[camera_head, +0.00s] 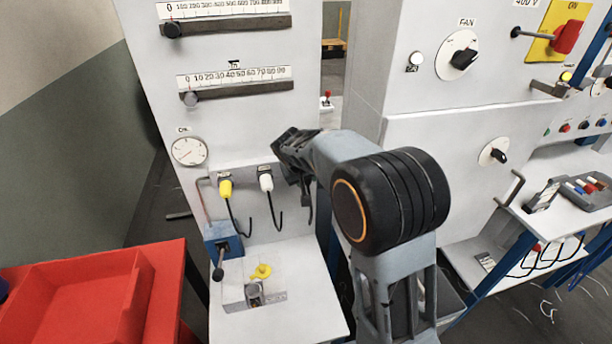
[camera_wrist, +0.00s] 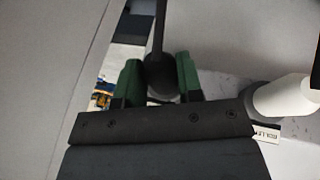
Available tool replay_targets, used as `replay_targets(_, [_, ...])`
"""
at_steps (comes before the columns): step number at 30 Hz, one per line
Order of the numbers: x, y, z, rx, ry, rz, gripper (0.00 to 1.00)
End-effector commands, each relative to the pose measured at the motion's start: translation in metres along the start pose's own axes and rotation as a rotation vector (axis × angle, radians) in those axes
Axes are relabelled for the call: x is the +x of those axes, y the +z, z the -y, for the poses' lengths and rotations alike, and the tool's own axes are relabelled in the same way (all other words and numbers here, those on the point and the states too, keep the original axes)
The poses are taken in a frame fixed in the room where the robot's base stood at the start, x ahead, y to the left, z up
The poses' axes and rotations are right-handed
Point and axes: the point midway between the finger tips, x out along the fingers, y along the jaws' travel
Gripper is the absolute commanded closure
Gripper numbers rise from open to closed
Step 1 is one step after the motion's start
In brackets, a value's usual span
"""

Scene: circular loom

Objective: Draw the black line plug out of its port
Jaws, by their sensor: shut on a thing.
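My gripper (camera_wrist: 160,76) has its two green fingers closed on the black line plug (camera_wrist: 160,84), one finger on each side, in the wrist view. A dark cable (camera_wrist: 158,30) runs from the plug toward the top of that view. I cannot tell whether the plug is seated in its port, which is hidden. In the head view my wrist covers the black plug, at the right edge of the loom's front panel. The white plug (camera_head: 266,182) sits just left of it, and the yellow plug (camera_head: 225,188) farther left, both with hanging black cables.
The white plug (camera_wrist: 285,96) is close on the right in the wrist view. Below the plugs, a blue block with a lever (camera_head: 222,240) and a small fixture (camera_head: 253,292) stand on a white shelf (camera_head: 305,310). A red bin (camera_head: 160,290) is at left.

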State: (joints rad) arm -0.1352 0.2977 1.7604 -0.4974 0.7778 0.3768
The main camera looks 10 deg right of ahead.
Motion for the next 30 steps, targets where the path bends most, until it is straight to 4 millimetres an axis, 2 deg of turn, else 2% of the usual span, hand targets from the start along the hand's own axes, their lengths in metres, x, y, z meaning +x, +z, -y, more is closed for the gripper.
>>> replay_targets(14, [-0.001, 0.002, 0.0, 0.0, 0.0, 0.0, 1.0])
replay_targets(30, [-0.007, 0.018, 0.0, 0.0, 0.0, -0.001, 1.0])
